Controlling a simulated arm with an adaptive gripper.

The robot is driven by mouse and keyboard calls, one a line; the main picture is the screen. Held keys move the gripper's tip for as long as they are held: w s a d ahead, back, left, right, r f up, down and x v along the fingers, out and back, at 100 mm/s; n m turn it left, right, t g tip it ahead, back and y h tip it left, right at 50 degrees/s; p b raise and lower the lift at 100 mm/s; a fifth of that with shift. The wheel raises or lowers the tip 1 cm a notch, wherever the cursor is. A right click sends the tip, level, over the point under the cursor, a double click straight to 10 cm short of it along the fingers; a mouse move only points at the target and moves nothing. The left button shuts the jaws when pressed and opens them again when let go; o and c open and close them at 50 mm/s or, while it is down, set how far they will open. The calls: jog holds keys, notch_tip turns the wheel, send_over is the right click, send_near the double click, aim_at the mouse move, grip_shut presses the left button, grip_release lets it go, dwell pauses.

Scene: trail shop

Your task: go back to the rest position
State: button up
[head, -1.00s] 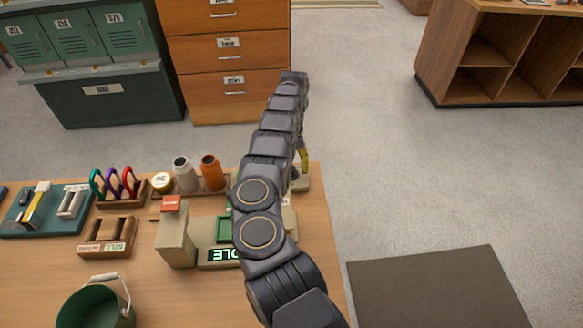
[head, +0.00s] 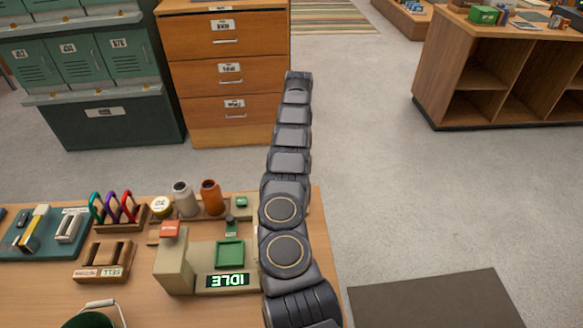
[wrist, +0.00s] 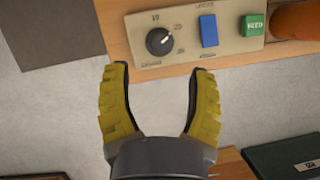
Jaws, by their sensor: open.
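My gripper (wrist: 160,100) shows in the wrist view with its two yellow ridged fingers spread apart and nothing between them. Beyond its fingertips lies a beige panel (wrist: 190,58) with a black dial (wrist: 159,41), a blue switch (wrist: 209,31) and a green button (wrist: 253,25). The fingers overlap the floor in that view, close to the panel's edge. In the head view my arm reaches up the picture past the right end of the table, and my gripper is hidden.
The wooden table (head: 215,312) carries a beige device with an IDLE display (head: 228,281), a green tray (head: 230,253), bottles, a carabiner rack (head: 118,222) and a green bucket (head: 88,321). Drawers (head: 225,75) and lockers (head: 85,65) stand behind. Floor at right is clear around a dark mat (head: 435,305).

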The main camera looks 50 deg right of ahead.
dwell(0.3)
jog(key=w+a+r+n, duration=0.2)
jog(key=w+a+r, duration=0.1)
jog(key=a+r, duration=0.35)
jog(key=w+a+r+n, duration=0.2)
jog(key=w+a+r, duration=0.1)
jog(key=a+r, duration=0.4)
jog(key=s+a+r+n, duration=0.2)
jog(key=a+r, duration=0.1)
jog(key=a, duration=0.3)
jog(key=s+a+r+n, duration=0.1)
jog(key=s+a+r, duration=0.1)
jog(key=a+r, duration=0.35)
jog(key=s+a+r+n+h, duration=0.1)
jog(key=s+a+n+h, duration=0.15)
jog(key=s+a, duration=0.8)
jog(key=s+a+f+n+h, duration=0.1)
jog(key=s+a+f+n, duration=0.1)
jog(key=s, duration=1.3)
jog(key=shift+f, duration=0.35)
jog(key=shift+w+n+h, duration=0.1)
jog(key=shift+n+h, duration=0.15)
